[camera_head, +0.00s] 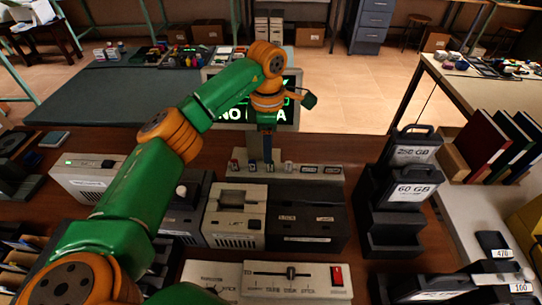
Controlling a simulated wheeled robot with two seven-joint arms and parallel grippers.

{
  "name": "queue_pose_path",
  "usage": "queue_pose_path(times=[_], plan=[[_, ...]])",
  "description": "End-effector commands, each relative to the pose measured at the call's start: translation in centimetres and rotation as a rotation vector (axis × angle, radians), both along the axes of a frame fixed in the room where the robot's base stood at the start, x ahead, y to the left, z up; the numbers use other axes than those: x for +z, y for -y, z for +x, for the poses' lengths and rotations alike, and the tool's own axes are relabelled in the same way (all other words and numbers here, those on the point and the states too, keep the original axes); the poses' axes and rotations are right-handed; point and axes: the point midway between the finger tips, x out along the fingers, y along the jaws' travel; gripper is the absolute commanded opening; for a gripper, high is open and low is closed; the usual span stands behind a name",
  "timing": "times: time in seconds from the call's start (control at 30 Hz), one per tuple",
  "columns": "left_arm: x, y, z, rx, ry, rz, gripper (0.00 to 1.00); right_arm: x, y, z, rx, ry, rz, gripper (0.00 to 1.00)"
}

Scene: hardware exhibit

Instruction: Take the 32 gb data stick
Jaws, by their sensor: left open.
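My left arm reaches in from the lower left, and its gripper (264,158) points down, open, over a low light rack (318,181) at the back of the wooden desk. The fingers are narrow in this view, and what lies between them is hidden. Dark data cartridges with handles stand at the right: one reads 60 GB (411,190), and one behind it looks like 256 GB (413,150). I can read no 32 GB label. My right gripper is not in view.
A screen (290,108) with green text, partly hidden by my arm, stands behind the rack. Grey and black device boxes (236,215) fill the desk's middle. A slider panel (296,280) lies in front. More labelled dark items (494,245) and upright books (480,140) are at the right.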

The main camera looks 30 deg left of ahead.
Motion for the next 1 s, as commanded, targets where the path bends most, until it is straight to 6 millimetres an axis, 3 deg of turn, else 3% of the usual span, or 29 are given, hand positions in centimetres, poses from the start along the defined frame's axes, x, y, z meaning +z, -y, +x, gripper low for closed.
queue_pose_path(times=[0.1,0.23,0.47,0.67,1.0], plan=[[-1.8,0.6,-0.1,-0.002,-0.006,-0.001,0.46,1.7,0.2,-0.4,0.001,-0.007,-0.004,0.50],[-4.2,0.7,0.0,-0.001,-0.003,-0.001,0.46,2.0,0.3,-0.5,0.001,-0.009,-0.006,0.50],[-4.9,0.6,0.0,-0.001,0.000,-0.001,0.46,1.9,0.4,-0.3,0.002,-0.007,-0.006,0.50],[-4.9,0.6,0.0,-0.001,0.000,-0.001,0.00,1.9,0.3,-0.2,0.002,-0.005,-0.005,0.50],[-4.8,0.6,0.0,0.000,0.000,-0.001,0.00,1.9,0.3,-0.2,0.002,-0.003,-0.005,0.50]])
